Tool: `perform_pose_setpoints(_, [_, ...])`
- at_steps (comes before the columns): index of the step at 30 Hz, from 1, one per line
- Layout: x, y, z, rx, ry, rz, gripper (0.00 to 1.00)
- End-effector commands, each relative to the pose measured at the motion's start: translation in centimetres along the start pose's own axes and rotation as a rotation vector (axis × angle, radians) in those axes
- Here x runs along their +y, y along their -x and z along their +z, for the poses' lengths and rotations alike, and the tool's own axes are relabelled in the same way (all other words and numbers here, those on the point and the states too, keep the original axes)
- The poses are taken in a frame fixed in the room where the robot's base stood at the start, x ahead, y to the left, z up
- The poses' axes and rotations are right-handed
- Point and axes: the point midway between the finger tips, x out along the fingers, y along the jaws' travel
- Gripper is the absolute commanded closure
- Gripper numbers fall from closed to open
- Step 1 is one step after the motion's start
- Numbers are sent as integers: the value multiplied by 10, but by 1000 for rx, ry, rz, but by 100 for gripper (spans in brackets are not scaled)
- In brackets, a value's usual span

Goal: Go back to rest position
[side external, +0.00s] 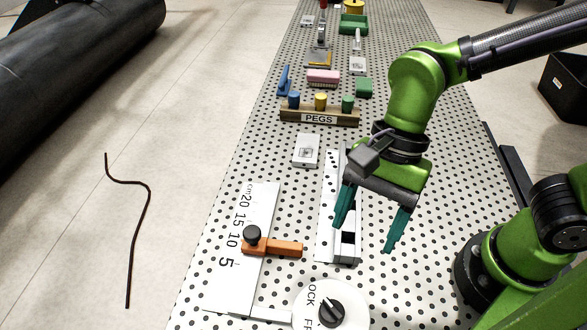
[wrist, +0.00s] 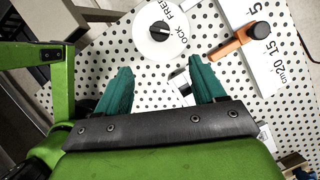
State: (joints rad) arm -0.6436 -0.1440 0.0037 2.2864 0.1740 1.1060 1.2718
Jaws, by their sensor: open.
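My gripper (side external: 369,232) has two teal fingers. They are spread apart with nothing between them, above the perforated table near a white rail fixture. In the wrist view the gripper (wrist: 158,77) is also open and empty. The white rail fixture (side external: 326,222) lies below and just left of the fingers in the side view, partly hidden by the left finger. No finger is seen holding anything.
A scale plate (side external: 232,275) with an orange slider (side external: 285,249) lies to the left. A white dial (side external: 310,301) with a black knob sits in front. A PEGS block (side external: 319,117) with coloured pegs, a pink block (side external: 323,77) and several other items stand farther back.

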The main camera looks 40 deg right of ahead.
Motion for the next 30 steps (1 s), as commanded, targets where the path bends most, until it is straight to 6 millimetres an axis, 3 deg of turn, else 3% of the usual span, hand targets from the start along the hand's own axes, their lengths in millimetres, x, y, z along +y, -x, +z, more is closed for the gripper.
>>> perform_pose_setpoints(4, [-1,0,-1,6,99,-7,31])
perform_pose_setpoints(8, [-2,4,-14,45,380,-47,31])
perform_pose_setpoints(12, [-10,41,-53,171,726,-193,31])
perform_pose_setpoints(17, [-4,98,-111,452,998,-330,31])
perform_pose_setpoints(22, [13,136,-148,654,986,-390,31])
perform_pose_setpoints(30, [18,149,-158,697,922,-418,31])
